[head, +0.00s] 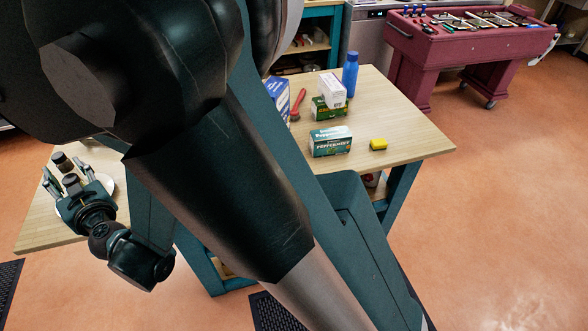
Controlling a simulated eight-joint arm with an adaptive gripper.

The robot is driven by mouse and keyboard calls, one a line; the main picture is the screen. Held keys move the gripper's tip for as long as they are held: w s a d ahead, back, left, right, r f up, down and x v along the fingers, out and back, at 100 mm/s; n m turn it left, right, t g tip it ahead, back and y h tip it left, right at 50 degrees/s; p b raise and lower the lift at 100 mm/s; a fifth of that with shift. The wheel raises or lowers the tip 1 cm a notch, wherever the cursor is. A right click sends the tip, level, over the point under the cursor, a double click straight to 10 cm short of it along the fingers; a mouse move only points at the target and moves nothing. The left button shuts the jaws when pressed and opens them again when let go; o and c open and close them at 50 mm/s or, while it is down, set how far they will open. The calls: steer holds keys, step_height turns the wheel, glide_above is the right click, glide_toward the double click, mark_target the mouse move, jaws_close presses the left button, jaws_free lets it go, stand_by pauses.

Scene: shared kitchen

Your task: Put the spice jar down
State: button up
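My gripper (67,172) is at the far left of the head view, low over the left end of the wooden table. Its two fingers are spread apart. A small dark jar with a dark lid (62,160), which looks like the spice jar, stands upright just beyond and between the fingertips. There seems to be a gap on each side of it. Its lower part is partly hidden by my gripper. A white plate (108,183) shows around and under my gripper. I cannot tell whether the jar stands on the plate or on the table.
My arm hides the table's middle.

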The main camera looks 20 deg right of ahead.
steer(key=w+d+r+m+h, duration=0.1)
steer(key=w+d+r+h, duration=0.15)
steer(key=d, duration=0.85)
steer(key=w+d+r+m+h, duration=0.2)
steer(key=d+r, duration=0.1)
steer(key=d, duration=0.7)
steer(key=w+d+r+m+h, duration=0.1)
steer(key=w+d+r+h, duration=0.15)
steer(key=d, duration=0.85)
steer(key=s+d+m+g+h, duration=0.1)
steer(key=s+d+g+h, duration=0.15)
steer(key=d, duration=0.75)
steer(key=s+d+m+g+h, duration=0.1)
steer(key=s+d, duration=0.3)
steer(key=d, duration=0.5)
steer(key=s+d+f+g, duration=0.1)
steer(key=s+d, duration=0.3)
steer(key=s, duration=0.4)
steer(key=s+d+f+g+y, duration=0.1)
steer(key=s+d+f+g, duration=0.1)
steer(key=s+d, duration=0.3)
steer(key=s+d+f+g, duration=0.2)
steer(key=s+d, duration=0.3)
steer(key=s, duration=0.6)
steer(key=shift+s+f, duration=0.25)
steer(key=shift+f, duration=0.5)
